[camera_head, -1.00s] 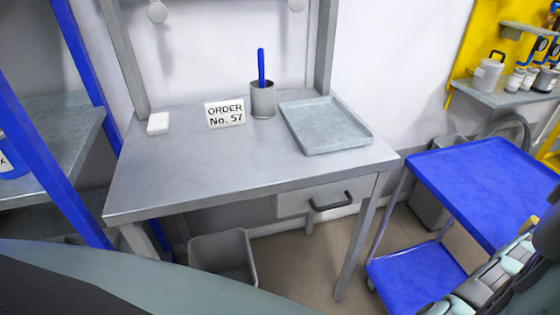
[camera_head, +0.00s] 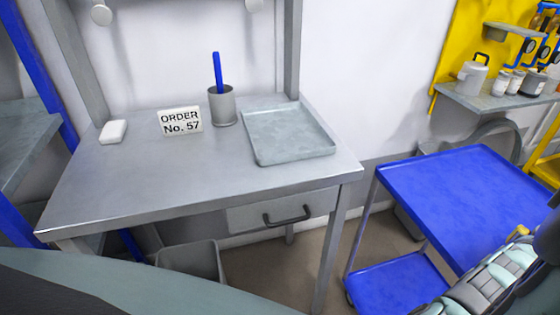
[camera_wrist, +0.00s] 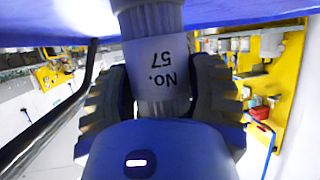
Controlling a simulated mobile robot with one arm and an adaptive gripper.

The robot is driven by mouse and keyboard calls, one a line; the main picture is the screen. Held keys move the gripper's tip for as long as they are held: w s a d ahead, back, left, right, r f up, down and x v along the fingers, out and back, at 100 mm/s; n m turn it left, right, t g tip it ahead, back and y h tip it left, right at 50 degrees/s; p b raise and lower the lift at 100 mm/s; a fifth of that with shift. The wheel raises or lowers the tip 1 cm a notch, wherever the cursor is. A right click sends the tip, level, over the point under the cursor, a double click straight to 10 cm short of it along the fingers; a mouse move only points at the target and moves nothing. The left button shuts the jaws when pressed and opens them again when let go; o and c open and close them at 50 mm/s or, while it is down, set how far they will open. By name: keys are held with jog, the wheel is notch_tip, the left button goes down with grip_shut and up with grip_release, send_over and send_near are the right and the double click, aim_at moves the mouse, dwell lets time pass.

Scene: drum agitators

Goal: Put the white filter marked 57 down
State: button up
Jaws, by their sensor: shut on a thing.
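The white filter marked 57 (camera_wrist: 158,62) is in the wrist view, a pale cylinder with a grey upper part and a label reading "No. 57" upside down. My gripper (camera_wrist: 162,92) is shut on it, with one dark ridged finger on each side. The filter's far end runs up to the top edge of the picture, in front of a blue surface; I cannot tell whether they touch. In the head view the filter and the gripper's fingers cannot be made out.
A grey workbench (camera_head: 140,192) carries an "ORDER No. 57" sign (camera_head: 180,121), a pen cup (camera_head: 222,107), a white block (camera_head: 113,131) and an empty grey tray (camera_head: 290,135). A blue trolley (camera_head: 450,195) with a clear top stands right. Jars stand on a back-right shelf (camera_head: 500,100).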

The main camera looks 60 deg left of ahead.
jog(key=o, duration=1.2)
